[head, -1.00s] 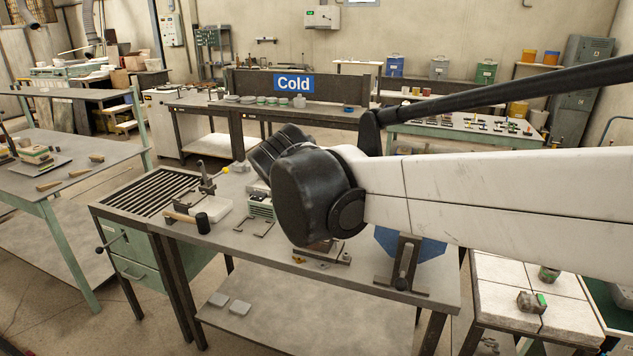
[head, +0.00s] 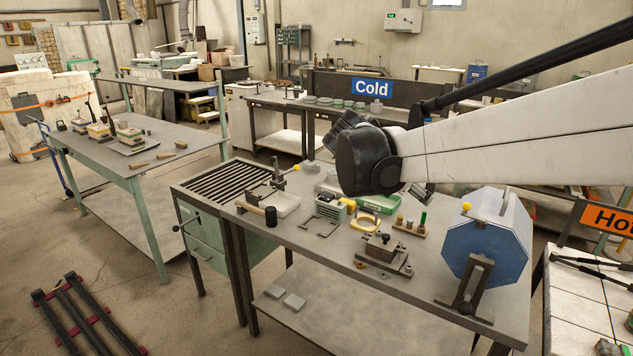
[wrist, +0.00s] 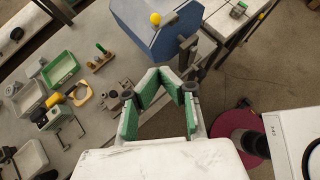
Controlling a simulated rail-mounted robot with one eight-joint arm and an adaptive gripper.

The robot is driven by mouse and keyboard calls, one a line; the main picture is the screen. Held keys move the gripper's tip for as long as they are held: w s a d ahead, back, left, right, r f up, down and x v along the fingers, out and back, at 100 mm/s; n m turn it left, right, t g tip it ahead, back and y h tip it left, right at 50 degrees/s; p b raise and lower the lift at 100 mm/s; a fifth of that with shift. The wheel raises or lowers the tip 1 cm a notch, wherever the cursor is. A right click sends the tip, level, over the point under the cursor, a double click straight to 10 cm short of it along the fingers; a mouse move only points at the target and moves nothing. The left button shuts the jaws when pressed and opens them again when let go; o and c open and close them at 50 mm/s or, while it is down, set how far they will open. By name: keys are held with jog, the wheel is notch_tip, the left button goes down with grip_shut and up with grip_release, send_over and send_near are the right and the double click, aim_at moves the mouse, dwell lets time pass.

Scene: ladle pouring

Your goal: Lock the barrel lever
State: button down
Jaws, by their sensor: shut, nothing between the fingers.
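The barrel is a blue faceted drum (head: 487,248) on a dark stand at the right end of the workbench. Its lever has a yellow ball knob (head: 466,207) on the barrel's upper left side in the head view. In the wrist view the barrel (wrist: 143,32) is at the top, with the yellow knob (wrist: 155,19) near its upper edge. My gripper (wrist: 164,74) has green-padded fingers, shut and empty, below the barrel in that view and apart from the knob. In the head view the gripper is mostly hidden by my arm.
The workbench (head: 330,268) also holds a black-headed mallet (head: 268,214), a green tray (head: 375,204), a yellow ring (head: 364,222) and a metal fixture (head: 384,252). A white-topped table with an orange sign (head: 608,217) stands at the right. The bench's front strip is fairly clear.

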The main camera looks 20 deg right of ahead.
send_near(463, 212)
notch_tip(463, 212, down, 4)
jog(key=shift+s+d+p, duration=0.1)
jog(key=shift+d+p, duration=0.4)
jog(key=shift+d, duration=1.75)
jog(key=shift+d, duration=0.1)
jog(key=shift+m+g, duration=0.3)
jog(key=shift+w, duration=0.25)
